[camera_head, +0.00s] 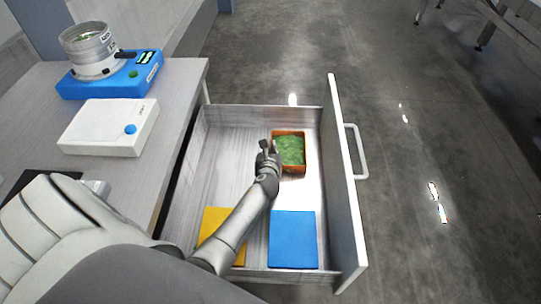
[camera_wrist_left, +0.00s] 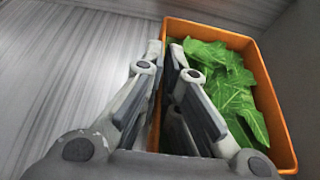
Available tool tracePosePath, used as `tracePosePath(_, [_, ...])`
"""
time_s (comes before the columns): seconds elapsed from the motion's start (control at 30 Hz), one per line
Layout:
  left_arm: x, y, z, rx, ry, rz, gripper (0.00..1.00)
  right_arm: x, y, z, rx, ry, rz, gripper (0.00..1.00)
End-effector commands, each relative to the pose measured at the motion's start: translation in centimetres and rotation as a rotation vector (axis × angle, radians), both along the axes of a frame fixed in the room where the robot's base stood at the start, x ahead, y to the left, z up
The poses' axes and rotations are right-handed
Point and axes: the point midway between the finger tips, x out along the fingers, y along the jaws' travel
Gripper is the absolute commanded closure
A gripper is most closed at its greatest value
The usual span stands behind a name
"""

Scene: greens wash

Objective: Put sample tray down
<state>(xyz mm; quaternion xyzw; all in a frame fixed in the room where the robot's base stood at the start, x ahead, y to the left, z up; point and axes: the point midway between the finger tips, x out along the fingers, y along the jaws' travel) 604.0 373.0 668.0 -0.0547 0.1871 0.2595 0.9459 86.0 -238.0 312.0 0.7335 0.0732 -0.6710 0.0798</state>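The sample tray (camera_head: 303,158) is a small orange box filled with green leaves, inside the open drawer near its far end. It also shows in the left wrist view (camera_wrist_left: 278,128). My left gripper (camera_head: 268,148) is at the tray's left wall. In the left wrist view my left gripper (camera_wrist_left: 167,52) has one finger outside that wall and one inside, close together and pinching it. The tray looks level; whether it touches the drawer floor is hard to tell. My right gripper is not in view.
The drawer (camera_head: 228,135) has bare floor left of the tray. A yellow square (camera_head: 212,222) and a blue square (camera_head: 293,240) lie at its near end. The drawer front (camera_head: 345,200) stands to the right. The counter at left holds a white box (camera_head: 105,127) and a blue device (camera_head: 100,84) bearing a metal pot.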

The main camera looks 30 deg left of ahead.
Motion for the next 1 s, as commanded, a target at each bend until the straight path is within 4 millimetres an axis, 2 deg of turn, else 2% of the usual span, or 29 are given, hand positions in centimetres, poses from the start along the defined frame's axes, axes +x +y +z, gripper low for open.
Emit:
tracePosePath(0.03, [0.06,-0.01,-0.49,-0.001,-0.003,0.001,1.0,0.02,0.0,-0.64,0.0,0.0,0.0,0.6])
tracePosePath(0.4, [0.04,0.03,-0.57,0.001,-0.002,0.0,1.0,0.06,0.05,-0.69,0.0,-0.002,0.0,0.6])
tracePosePath(0.6, [0.0,0.01,-0.59,0.0,0.0,0.0,0.74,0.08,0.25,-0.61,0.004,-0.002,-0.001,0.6])
tracePosePath(1.0, [-0.16,-0.07,-0.19,-0.001,0.001,0.0,0.73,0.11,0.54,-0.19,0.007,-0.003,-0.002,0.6])
